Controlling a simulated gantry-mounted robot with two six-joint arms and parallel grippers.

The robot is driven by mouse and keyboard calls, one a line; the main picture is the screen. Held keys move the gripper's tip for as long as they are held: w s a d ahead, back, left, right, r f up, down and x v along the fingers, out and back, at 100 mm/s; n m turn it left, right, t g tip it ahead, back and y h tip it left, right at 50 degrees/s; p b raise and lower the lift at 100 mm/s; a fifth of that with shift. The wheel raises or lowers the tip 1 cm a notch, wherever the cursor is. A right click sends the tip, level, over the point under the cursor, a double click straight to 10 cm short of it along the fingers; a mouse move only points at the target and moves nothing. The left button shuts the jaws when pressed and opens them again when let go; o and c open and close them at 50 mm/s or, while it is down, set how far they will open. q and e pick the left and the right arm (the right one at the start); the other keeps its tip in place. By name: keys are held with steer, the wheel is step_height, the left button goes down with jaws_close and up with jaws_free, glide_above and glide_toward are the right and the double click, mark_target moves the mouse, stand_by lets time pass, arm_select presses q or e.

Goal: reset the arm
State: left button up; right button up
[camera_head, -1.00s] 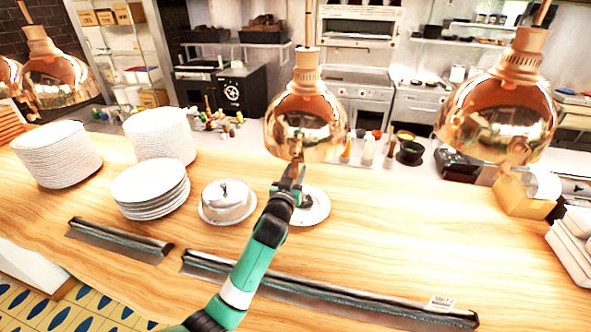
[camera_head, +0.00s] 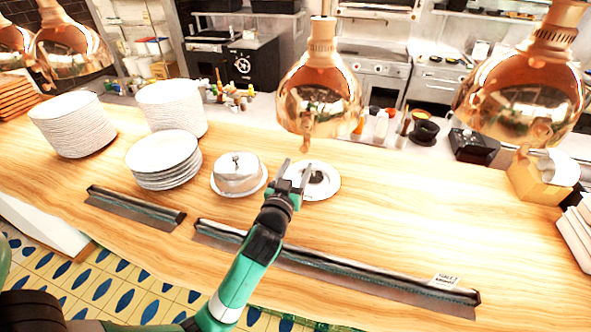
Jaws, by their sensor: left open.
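My left arm, green with black joints, reaches up from the bottom of the head view. Its gripper (camera_head: 293,172) is open, with two grey fingers apart and nothing seen between them. The gripper shows in front of the left edge of a white plate (camera_head: 326,188) with a dark item on it. I cannot tell whether it touches the plate. A silver domed cover (camera_head: 238,174) sits on a white plate just left of the gripper. My right gripper is not in view.
Copper heat lamps (camera_head: 318,92) hang low over the wooden counter (camera_head: 400,220), one just above the gripper. White plate stacks (camera_head: 165,160) stand at the left. A dark metal rail (camera_head: 340,268) runs along the front edge. The counter's right middle is clear.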

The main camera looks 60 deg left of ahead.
arm_select(q)
steer(key=shift+s+d, duration=0.35)
steer(key=shift+s, duration=0.05)
